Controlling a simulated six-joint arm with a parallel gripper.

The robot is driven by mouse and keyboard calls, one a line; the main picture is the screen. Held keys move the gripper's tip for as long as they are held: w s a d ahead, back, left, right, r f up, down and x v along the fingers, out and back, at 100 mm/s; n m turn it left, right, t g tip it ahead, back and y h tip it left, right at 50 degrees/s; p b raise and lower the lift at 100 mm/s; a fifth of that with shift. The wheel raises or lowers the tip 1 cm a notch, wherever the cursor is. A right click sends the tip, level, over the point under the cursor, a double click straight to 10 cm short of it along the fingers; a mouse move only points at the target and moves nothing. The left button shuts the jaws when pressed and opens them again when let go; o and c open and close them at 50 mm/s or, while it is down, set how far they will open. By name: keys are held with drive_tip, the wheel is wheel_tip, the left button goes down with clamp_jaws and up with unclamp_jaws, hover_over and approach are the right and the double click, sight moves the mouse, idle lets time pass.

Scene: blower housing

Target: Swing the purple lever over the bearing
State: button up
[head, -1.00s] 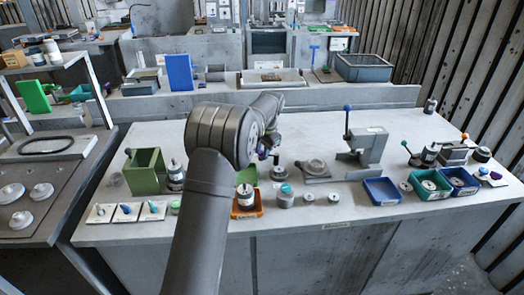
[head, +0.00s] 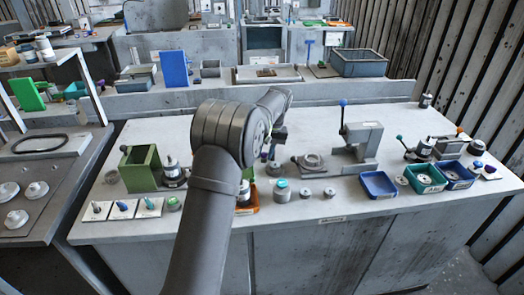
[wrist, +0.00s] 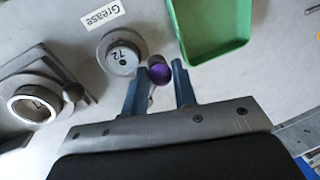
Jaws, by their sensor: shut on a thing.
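The purple lever's round knob (wrist: 160,72) shows in the wrist view between the fingertips of my gripper (wrist: 159,80), which is shut on it. Part of a thin stem shows below the knob; the rest of the lever is hidden. In the head view my gripper (head: 268,152) is low over the bench, left of a grey housing (head: 312,163), and largely masked by my arm. In the wrist view a pale ring (wrist: 32,108), apparently the bearing, sits in the grey housing at the left, apart from the knob.
A grey round part marked 72 (wrist: 121,56) lies close to my left finger, by a Grease label (wrist: 103,17). A green bin (wrist: 210,48) is close on the right. A grey clamp stand (head: 362,145) and blue bin (head: 379,186) stand farther right.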

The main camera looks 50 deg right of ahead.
drive_tip(key=n, duration=0.1)
drive_tip(key=s+n, duration=0.1)
drive_tip(key=n, duration=0.1)
drive_tip(key=s+n, duration=0.1)
drive_tip(key=shift+d+g+y, duration=0.3)
drive_tip(key=shift+d, duration=0.05)
drive_tip(key=shift+s+d+n+g, duration=0.15)
drive_tip(key=shift+s+d+n, duration=0.15)
drive_tip(key=shift+n, duration=0.65)
drive_tip(key=shift+s+d+n+g, duration=0.15)
drive_tip(key=shift+s+n, duration=0.15)
drive_tip(key=shift+n, duration=0.65)
drive_tip(key=o, duration=0.9)
wheel_tip(320, 180, up, 12)
drive_tip(key=d, duration=0.2)
drive_tip(key=shift+s+d, duration=0.15)
drive_tip(key=shift+s, duration=0.1)
drive_tip(key=shift+f, duration=0.15)
